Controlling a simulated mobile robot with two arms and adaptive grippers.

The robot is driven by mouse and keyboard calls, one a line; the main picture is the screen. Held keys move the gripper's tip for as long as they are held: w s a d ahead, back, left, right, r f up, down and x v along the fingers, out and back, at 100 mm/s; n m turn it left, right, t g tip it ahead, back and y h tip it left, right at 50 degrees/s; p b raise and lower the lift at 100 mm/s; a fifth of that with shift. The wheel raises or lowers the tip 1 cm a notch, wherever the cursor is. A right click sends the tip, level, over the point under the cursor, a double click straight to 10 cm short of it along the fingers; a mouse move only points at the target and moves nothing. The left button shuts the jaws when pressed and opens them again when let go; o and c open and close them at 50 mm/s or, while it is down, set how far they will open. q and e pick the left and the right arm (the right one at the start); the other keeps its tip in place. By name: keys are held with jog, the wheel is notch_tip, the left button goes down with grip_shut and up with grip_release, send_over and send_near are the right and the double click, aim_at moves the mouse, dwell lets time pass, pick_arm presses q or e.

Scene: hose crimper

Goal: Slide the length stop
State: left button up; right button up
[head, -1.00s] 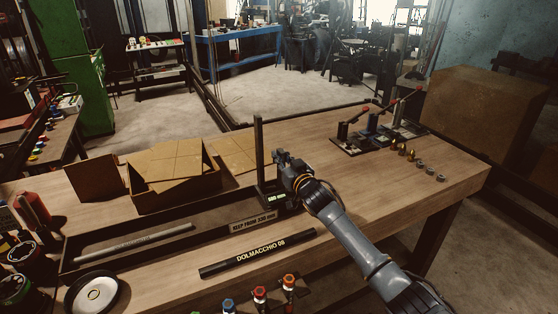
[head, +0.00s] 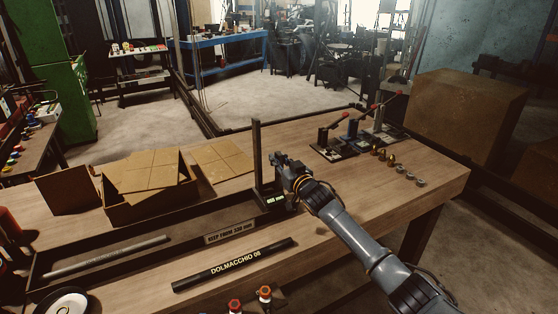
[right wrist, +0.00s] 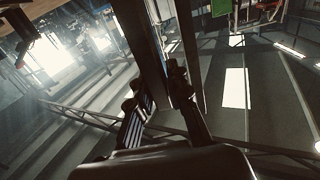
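The length stop (head: 258,160) is a dark upright with a small lit green display (head: 275,200) at its foot. It stands at the right part of a long dark trough (head: 105,262) on the bench. My right gripper (head: 280,163) is beside the upright, just to its right and above the display. In the right wrist view, its two fingers (right wrist: 156,95) are apart, with dark upright bars close by them. I cannot tell whether they clamp anything. My left gripper is not in view.
A grey rod (head: 105,256) lies in the trough. A black bar marked DOLMACCHIO 08 (head: 235,264) lies in front, near a label plate (head: 230,232). An open cardboard box (head: 150,195) stands behind. Lever tools (head: 350,143) and small fittings (head: 400,168) are at the right.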

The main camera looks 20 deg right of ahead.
jog(key=shift+o, duration=1.2)
jog(key=shift+a, duration=0.1)
jog(key=s+d, duration=0.1)
jog(key=s, duration=1.1)
